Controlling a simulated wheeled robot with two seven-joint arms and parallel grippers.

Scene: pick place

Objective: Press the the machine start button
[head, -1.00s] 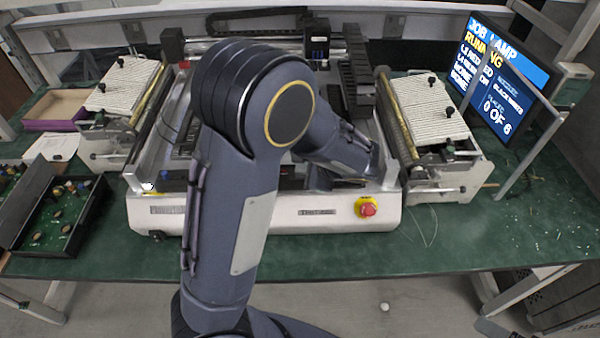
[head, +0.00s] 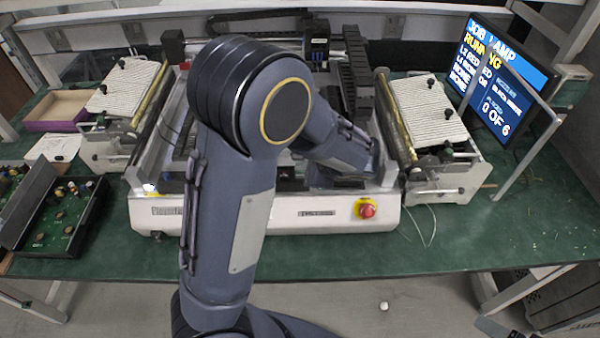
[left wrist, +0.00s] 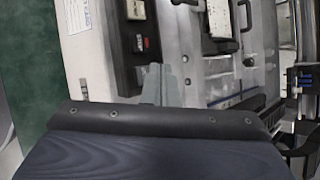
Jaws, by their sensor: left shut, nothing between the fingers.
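The pick-and-place machine (head: 285,225) stands on the green bench, with my left arm reaching across its front. In the left wrist view a dark control panel on the machine carries a red switch (left wrist: 142,43) and a pale switch (left wrist: 135,10). I cannot read which one is the start button. My left gripper (left wrist: 163,75) is shut and empty, its tips just beside the red switch; I cannot tell if they touch the panel. In the head view my forearm largely hides the gripper and panel. My right gripper is not in view.
A red emergency knob on a yellow base (head: 367,209) sits on the machine's front. Feeder banks (head: 428,110) flank the machine. A monitor (head: 500,80) stands at right and a box of parts (head: 55,215) at left. The bench's front right is mostly clear.

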